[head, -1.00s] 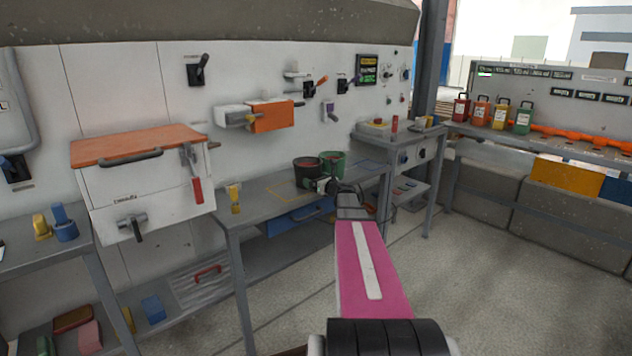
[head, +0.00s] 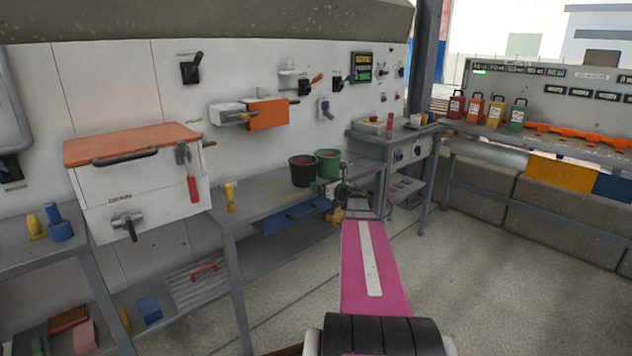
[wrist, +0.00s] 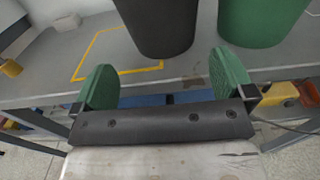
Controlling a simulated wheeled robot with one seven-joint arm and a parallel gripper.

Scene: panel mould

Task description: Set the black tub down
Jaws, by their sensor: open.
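The black tub (head: 302,171) stands upright on the grey workbench (head: 262,185), beside a green tub (head: 328,164) on its right. In the wrist view the black tub (wrist: 160,25) is just beyond my open fingers, and the green tub (wrist: 262,18) is to its right. My gripper (wrist: 165,78) has two green finger pads spread wide, with nothing between them. A yellow outlined square (wrist: 115,55) is marked on the bench top, left of and partly behind the black tub. In the head view my gripper (head: 328,190) is small, at the bench's front edge.
A yellow-handled tool (head: 230,196) stands at the bench's left end. A blue drawer (head: 292,218) hangs under the bench top. An orange-lidded white cabinet (head: 135,180) is on the wall at left. A side table (head: 398,135) adjoins at right. The floor in front is clear.

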